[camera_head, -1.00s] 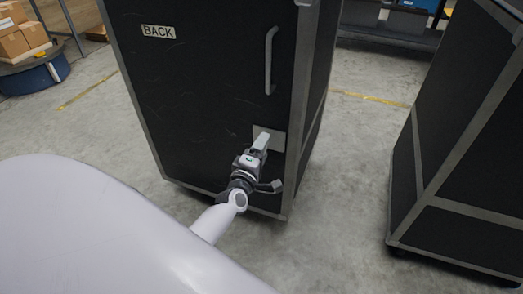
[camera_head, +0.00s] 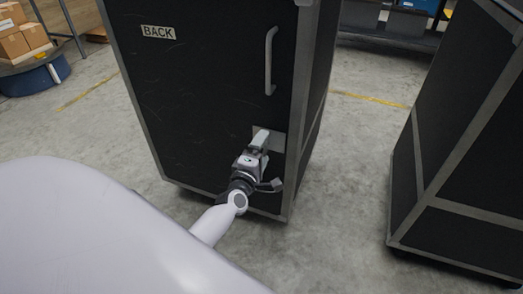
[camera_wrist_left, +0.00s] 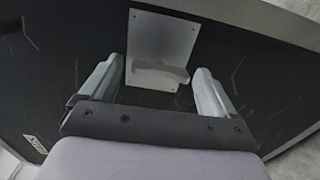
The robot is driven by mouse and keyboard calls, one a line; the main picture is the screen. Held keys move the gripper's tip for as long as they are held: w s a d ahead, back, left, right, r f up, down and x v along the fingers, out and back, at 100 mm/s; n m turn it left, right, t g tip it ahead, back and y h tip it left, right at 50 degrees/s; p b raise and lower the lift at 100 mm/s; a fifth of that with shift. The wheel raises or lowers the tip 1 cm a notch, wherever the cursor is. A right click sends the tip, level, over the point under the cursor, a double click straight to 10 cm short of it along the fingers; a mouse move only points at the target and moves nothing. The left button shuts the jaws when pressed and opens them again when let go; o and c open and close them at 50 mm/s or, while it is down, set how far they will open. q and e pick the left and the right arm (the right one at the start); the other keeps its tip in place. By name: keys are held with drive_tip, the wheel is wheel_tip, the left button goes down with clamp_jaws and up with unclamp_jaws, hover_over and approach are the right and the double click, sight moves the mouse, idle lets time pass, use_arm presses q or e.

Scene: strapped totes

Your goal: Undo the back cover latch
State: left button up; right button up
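The back cover is the black panel (camera_head: 205,90) of a tall case, marked by a "BACK" label (camera_head: 158,32). Its latch has a light metal plate (camera_head: 277,142) low near the panel's right edge. In the left wrist view the latch plate (camera_wrist_left: 162,38) has a grey lever (camera_wrist_left: 158,77) at its lower end. My left gripper (camera_head: 258,146) is at the latch and partly hides it in the head view. In the left wrist view its two fingers (camera_wrist_left: 159,72) are apart, one on each side of the lever, with gaps visible. My right gripper is not in view.
A vertical handle (camera_head: 269,60) is above the latch. A second black case (camera_head: 460,150) stands at the right, with clear floor (camera_head: 345,200) between them. Boxes (camera_head: 20,35) sit at the upper left, and a shelf (camera_head: 390,35) stands behind.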

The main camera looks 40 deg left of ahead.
use_arm(q)
drive_tip(key=p+v, duration=0.1)
drive_tip(key=v, duration=0.6)
drive_tip(key=shift+p, duration=0.4)
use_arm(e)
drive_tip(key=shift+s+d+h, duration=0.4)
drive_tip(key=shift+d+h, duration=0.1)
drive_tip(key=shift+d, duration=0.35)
use_arm(q)
drive_tip(key=shift+s, duration=0.1)
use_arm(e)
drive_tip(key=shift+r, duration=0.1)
